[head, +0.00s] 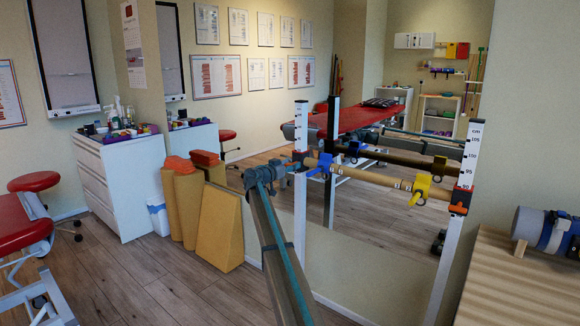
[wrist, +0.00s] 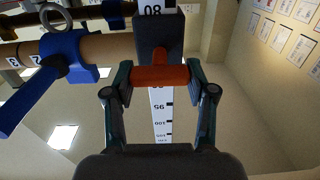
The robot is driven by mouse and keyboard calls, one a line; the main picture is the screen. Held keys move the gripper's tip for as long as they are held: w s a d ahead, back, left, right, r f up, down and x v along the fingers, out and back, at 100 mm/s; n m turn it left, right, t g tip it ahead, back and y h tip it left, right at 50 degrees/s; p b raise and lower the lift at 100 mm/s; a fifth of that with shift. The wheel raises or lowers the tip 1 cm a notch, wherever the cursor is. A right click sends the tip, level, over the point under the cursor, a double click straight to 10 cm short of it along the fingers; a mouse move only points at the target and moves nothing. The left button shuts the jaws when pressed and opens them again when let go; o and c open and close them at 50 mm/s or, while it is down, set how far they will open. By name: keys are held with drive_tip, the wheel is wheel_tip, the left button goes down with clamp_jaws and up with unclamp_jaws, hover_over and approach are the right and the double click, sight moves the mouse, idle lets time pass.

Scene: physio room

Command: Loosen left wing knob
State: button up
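The left wing knob (wrist: 160,76) is an orange-red bar on a dark clamp block (wrist: 158,35) around the left white upright with a printed scale (wrist: 161,110). My gripper (wrist: 160,72) has one finger at each end of the knob, seemingly touching both ends. In the head view, my gripper (head: 277,172) is at the left upright (head: 300,215), just below the height of its clamp; the knob is largely hidden there. The right upright (head: 470,150) carries a similar dark clamp with an orange part (head: 461,199).
A wooden bar (head: 375,176) joins the uprights, with blue (head: 320,166) and yellow (head: 421,187) clamps. The blue clamp (wrist: 65,58) with its lever is close left of my gripper in the wrist view. A mirror stands behind. A slatted bench (head: 500,285) is at right.

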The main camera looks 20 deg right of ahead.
drive_tip(key=shift+c, duration=1.2)
drive_tip(key=n+p, duration=0.1)
drive_tip(key=n, duration=0.3)
drive_tip(key=shift+w+n, duration=0.1)
drive_tip(key=shift+n, duration=0.2)
drive_tip(key=n+p, duration=0.2)
drive_tip(key=n, duration=0.2)
drive_tip(key=shift+a+n, duration=0.1)
drive_tip(key=shift+n, duration=0.2)
drive_tip(key=n+p, duration=0.3)
drive_tip(key=n, duration=0.2)
drive_tip(key=shift+w+f, duration=0.1)
drive_tip(key=shift+f+n+p, duration=0.2)
drive_tip(key=shift+n+p, duration=0.9)
drive_tip(key=shift+n, duration=0.8)
